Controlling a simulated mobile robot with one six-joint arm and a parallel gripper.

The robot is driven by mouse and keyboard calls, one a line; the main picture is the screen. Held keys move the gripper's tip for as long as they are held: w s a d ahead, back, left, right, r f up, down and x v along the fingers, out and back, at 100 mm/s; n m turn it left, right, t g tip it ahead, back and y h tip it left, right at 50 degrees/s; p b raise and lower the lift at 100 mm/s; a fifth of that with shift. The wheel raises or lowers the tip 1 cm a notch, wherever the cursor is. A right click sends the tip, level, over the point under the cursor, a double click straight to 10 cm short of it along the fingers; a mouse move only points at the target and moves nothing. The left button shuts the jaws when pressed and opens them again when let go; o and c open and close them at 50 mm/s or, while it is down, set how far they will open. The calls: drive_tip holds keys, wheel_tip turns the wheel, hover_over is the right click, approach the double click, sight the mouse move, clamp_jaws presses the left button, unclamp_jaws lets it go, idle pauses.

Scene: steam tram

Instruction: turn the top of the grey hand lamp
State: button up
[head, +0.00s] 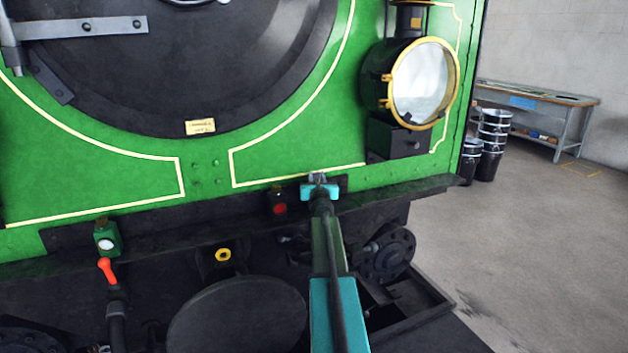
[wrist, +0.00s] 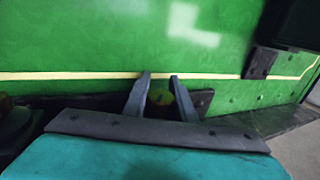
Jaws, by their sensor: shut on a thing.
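My gripper (head: 317,178) reaches up to the ledge along the bottom of the green tram front. In the wrist view, its two grey fingers (wrist: 160,76) stand close on either side of a small dark, olive-tinted thing (wrist: 160,98). I take this to be the top of the grey hand lamp; its grey colour does not show clearly. In the head view, the gripper hides nearly all of it. How far the top is turned cannot be seen.
A dark lamp with a red lens (head: 279,204) stands just left of my gripper. A green lamp with a white lens (head: 107,240) stands farther left, above a red-handled valve (head: 107,270). A large brass-rimmed headlamp (head: 420,84) is above right. Open floor (head: 540,250) lies right.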

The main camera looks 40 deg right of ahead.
drive_tip(key=shift+s+d+m+g+h+b, duration=0.1)
drive_tip(key=shift+m+g+h+b, duration=0.1)
drive_tip(key=shift+m+g+h, duration=0.3)
drive_tip(key=shift+s+d+m+g+h+b, duration=0.1)
drive_tip(key=shift+m+g+h+b, duration=0.1)
drive_tip(key=shift+m+g+h, duration=0.25)
idle(0.6)
drive_tip(key=o, duration=1)
drive_tip(key=shift+o, duration=0.2)
drive_tip(key=shift+s+a, duration=0.1)
drive_tip(key=shift+s, duration=0.05)
drive_tip(key=v, duration=1.3)
drive_tip(key=shift+a+b, duration=0.25)
drive_tip(key=shift+b, duration=0.05)
drive_tip(key=shift+s+r, duration=0.1)
